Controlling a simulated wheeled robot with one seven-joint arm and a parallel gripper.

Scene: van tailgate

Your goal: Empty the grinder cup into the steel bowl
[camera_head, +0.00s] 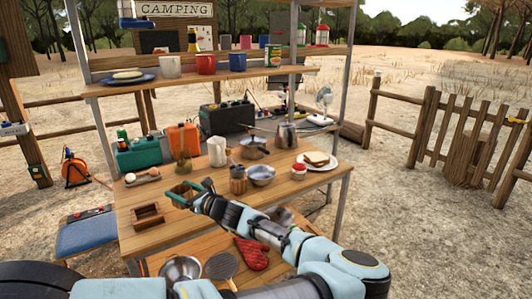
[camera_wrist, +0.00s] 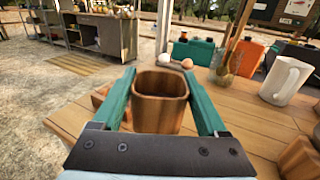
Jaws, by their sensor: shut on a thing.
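The grinder cup (camera_wrist: 160,108) is a brown, square-mouthed wooden cup. In the wrist view it sits between the two green fingers of my gripper (camera_wrist: 162,95), which is shut on it. It looks upright, mouth up; its contents cannot be made out. In the head view my gripper (camera_head: 187,192) is over the left part of the table, and the cup is hard to make out there. A steel bowl (camera_head: 261,175) stands on the table to the right of my gripper. Another metal bowl (camera_head: 180,269) is on the lower front surface.
A brown jar (camera_head: 238,181) stands between my gripper and the table bowl. A white pitcher (camera_head: 217,151), a pan (camera_head: 254,146) and a plate with bread (camera_head: 316,162) are behind and right. A wooden box (camera_head: 148,216) is at the left front. Bare tabletop (camera_head: 185,222) lies beside it.

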